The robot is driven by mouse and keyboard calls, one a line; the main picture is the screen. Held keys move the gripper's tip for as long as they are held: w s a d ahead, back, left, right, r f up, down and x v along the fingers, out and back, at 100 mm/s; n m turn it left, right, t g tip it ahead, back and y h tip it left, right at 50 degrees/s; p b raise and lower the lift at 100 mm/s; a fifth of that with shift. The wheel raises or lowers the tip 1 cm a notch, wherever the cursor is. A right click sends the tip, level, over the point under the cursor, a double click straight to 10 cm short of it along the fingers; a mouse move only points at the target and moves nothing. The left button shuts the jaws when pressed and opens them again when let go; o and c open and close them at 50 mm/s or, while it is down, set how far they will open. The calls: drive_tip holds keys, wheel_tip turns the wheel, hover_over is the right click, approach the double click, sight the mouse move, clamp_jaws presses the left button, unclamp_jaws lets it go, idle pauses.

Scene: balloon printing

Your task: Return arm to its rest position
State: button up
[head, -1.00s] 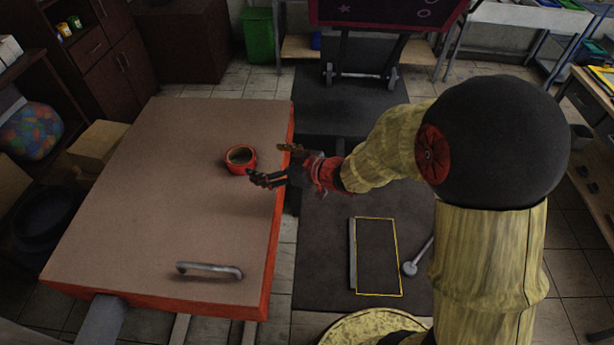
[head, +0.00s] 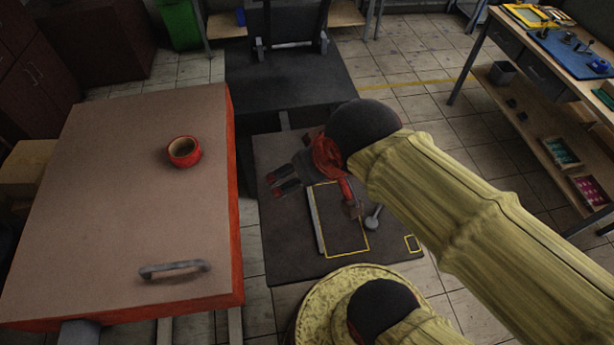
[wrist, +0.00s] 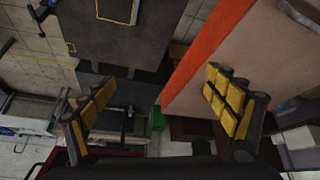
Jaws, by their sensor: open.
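My gripper (head: 284,183) hangs over the dark platform, just right of the table's red edge, in the head view. In the wrist view my gripper (wrist: 160,110) has its two yellow-padded fingers spread wide with nothing between them. My yellow-sleeved arm reaches in from the lower right and bends at a dark round joint, which hides part of the platform. A red tape roll (head: 184,151) lies on the brown table (head: 110,200), well apart from my gripper.
A grey handle (head: 175,269) is on the table's near part. The dark platform (head: 285,240) carries a yellow-outlined rectangle (head: 366,232) and a small round-ended lever (head: 373,220). A workbench (head: 520,60) with trays stands at the right. Open tiled floor lies between.

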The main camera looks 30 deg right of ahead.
drive_tip(key=shift+s+a, duration=0.2)
drive_tip(key=shift+s, duration=0.25)
drive_tip(key=shift+s+a, duration=0.2)
drive_tip(key=shift+s, duration=0.25)
drive_tip(key=shift+f, duration=0.1)
wheel_tip(320, 180, down, 6)
drive_tip(key=b, duration=0.6)
drive_tip(key=shift+c, duration=0.3)
drive_tip(key=shift+c, duration=0.6)
